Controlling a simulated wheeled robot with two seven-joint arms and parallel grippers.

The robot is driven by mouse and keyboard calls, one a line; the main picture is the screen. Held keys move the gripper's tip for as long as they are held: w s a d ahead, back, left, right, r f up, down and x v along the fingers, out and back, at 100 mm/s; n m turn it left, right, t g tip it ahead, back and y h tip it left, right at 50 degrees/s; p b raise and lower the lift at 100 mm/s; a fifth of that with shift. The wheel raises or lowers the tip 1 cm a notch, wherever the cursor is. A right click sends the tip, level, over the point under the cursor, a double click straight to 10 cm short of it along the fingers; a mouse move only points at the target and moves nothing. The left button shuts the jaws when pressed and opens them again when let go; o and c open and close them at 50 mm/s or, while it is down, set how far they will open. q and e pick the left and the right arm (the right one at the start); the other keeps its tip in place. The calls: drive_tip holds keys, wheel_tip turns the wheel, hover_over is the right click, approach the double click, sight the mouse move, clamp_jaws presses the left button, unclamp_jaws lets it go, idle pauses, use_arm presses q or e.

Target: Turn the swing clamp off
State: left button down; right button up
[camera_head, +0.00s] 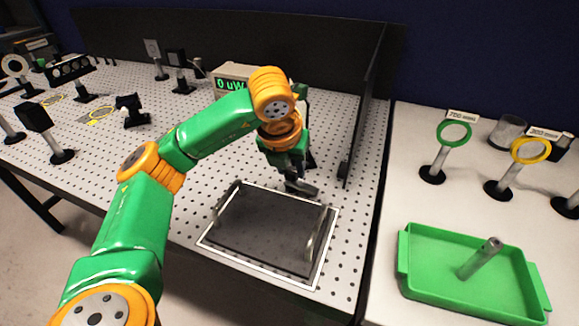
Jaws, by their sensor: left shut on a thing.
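My left gripper (298,183) reaches down from my green and orange arm to the back edge of a dark plate. It is shut on a small dark part there, which appears to be the swing clamp; the fingers and wrist hide most of it, and its angle cannot be told. The dark flat plate (262,232) lies inside a white outline on the perforated table and has two upright metal handles, one at its left and one at its right. My right gripper is not in view.
A tall black panel (365,100) stands right of my gripper. A meter (232,78) reading "0 uW" is behind my arm. Optics on posts stand at the left. A green tray (425,280) holding a metal post (480,258) and ring-shaped filters (453,135) are on the right table.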

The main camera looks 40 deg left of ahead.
use_arm(q)
drive_tip(key=shift+n, duration=0.4)
drive_tip(key=c, duration=0.5)
unclamp_jaws()
drive_tip(key=p+v, duration=0.1)
drive_tip(key=v, duration=0.6)
drive_tip(key=shift+p, duration=0.4)
drive_tip(key=shift+w+d, duration=0.1)
